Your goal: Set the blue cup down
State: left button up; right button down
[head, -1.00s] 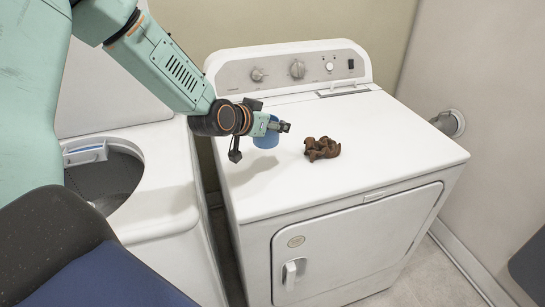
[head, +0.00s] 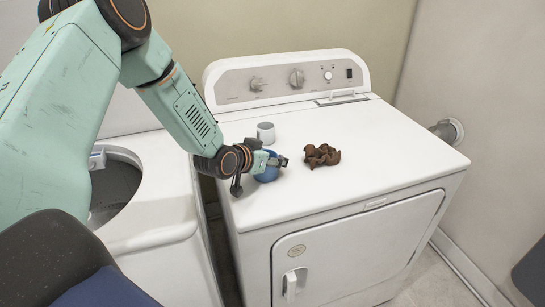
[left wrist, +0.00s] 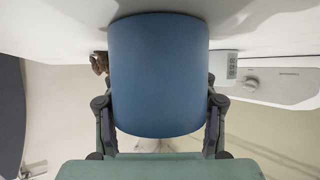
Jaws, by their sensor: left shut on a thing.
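The blue cup (head: 267,174) is between the fingers of my left gripper (head: 275,161), above the left part of the white dryer top (head: 350,172). The gripper is shut on the cup's sides, and its arm hides part of the cup in the head view. In the left wrist view the blue cup (left wrist: 159,75) fills the middle, with a finger on each side. The cup is at or very near the dryer top; I cannot tell whether it touches. My right gripper is out of view.
The dryer's control panel (head: 290,77) rises at the back. The front and right of the top are clear. An open washer (head: 150,195) stands at left.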

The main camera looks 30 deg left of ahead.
pick_arm(q)
jog(key=o, duration=0.6)
jog(key=shift+d+f, duration=0.1)
jog(key=o, duration=0.5)
jog(key=shift+s+a, duration=0.1)
jog(key=shift+a, duration=0.25)
jog(key=shift+o, duration=1)
jog(key=shift+d, duration=0.25)
jog(key=shift+r, duration=0.25)
jog(key=p+v, duration=0.4)
jog(key=v, duration=0.5)
jog(key=shift+r, duration=0.1)
jog(key=shift+s+a+r+p, duration=0.2)
jog(key=shift+s+r+p, duration=0.25)
jog(key=shift+p, duration=0.45)
jog(key=shift+s+r+p, duration=0.15)
jog(key=shift+s+p, duration=0.4)
jog(key=shift+s, duration=0.25)
